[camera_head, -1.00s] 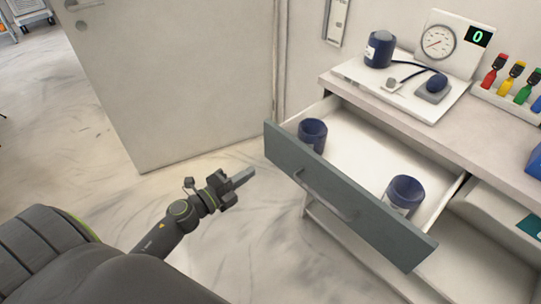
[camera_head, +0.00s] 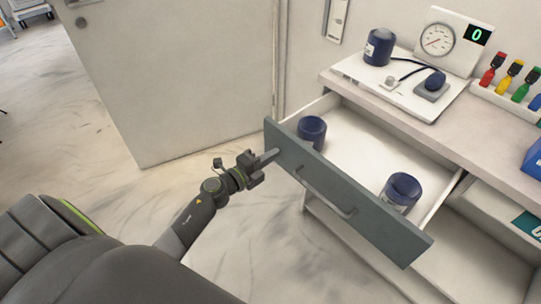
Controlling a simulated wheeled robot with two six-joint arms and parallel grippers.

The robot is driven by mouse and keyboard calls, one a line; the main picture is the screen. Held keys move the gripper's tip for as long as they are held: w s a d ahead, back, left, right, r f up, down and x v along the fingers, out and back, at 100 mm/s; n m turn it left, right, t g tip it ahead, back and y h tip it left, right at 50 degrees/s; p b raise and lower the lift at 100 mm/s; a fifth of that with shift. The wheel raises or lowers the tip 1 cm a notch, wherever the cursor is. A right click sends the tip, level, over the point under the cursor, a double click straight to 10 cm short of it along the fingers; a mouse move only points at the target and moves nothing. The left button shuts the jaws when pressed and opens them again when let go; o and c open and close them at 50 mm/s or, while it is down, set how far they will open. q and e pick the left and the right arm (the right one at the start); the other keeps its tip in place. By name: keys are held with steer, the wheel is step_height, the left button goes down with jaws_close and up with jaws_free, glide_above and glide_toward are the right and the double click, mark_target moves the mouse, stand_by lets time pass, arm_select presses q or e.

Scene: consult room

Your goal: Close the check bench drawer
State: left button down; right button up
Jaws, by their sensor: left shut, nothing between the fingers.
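The check bench drawer (camera_head: 345,192) is pulled out, with a grey front and a bar handle (camera_head: 324,192). Two dark blue rolled cuffs lie in it, one at the left (camera_head: 312,131) and one at the right (camera_head: 402,190). The check bench (camera_head: 445,128) stands behind the drawer. My left gripper (camera_head: 270,157) is shut and empty. Its fingertips are at the left end of the drawer front, left of the handle; I cannot tell whether they touch it. My right gripper is not in view.
A door (camera_head: 170,80) stands at the back left. The floor left of the drawer is clear.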

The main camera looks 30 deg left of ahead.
mark_target(311, 130)
arm_select(q)
steer(key=shift+w, duration=0.15)
